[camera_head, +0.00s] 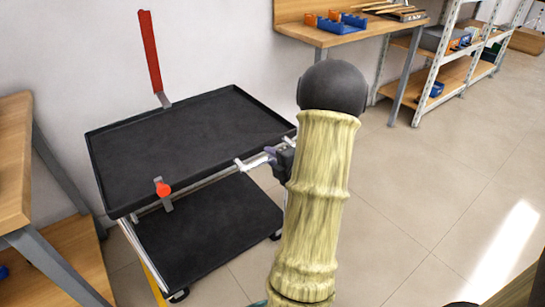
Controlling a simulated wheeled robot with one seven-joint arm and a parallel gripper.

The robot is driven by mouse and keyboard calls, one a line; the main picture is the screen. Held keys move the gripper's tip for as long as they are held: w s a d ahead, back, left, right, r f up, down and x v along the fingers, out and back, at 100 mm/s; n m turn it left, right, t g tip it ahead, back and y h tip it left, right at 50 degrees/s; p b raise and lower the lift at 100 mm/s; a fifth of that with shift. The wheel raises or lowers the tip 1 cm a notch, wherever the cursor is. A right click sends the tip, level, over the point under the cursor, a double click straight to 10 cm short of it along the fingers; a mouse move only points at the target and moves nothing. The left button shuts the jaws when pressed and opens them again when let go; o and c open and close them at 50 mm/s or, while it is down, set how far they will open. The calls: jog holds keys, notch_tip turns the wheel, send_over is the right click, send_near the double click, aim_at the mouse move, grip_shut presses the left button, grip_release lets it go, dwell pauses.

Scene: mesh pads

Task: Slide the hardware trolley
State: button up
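The hardware trolley has a black upper tray (185,140) and a black lower shelf (210,232). A long red handle (151,52) stands up at its far edge. A red knob (163,189) on a short metal strip is at its near left edge. My gripper (257,160) is at the tray's near edge, toward its right corner, with pale metal finger parts against or just beside the rim. My arm hides part of the gripper and the corner. I cannot tell whether the fingers close on anything.
A wooden bench (15,150) stands close at the left. A wall table (350,36) with orange and blue bins is behind to the right. Metal shelving (440,60) stands farther right. The tiled floor (430,180) at the right is clear.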

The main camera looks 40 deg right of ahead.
jog(key=shift+o, duration=0.9)
jog(key=v, duration=1.7)
jog(key=shift+s, duration=0.25)
jog(key=shift+w+p, duration=0.1)
jog(key=shift+p, duration=0.2)
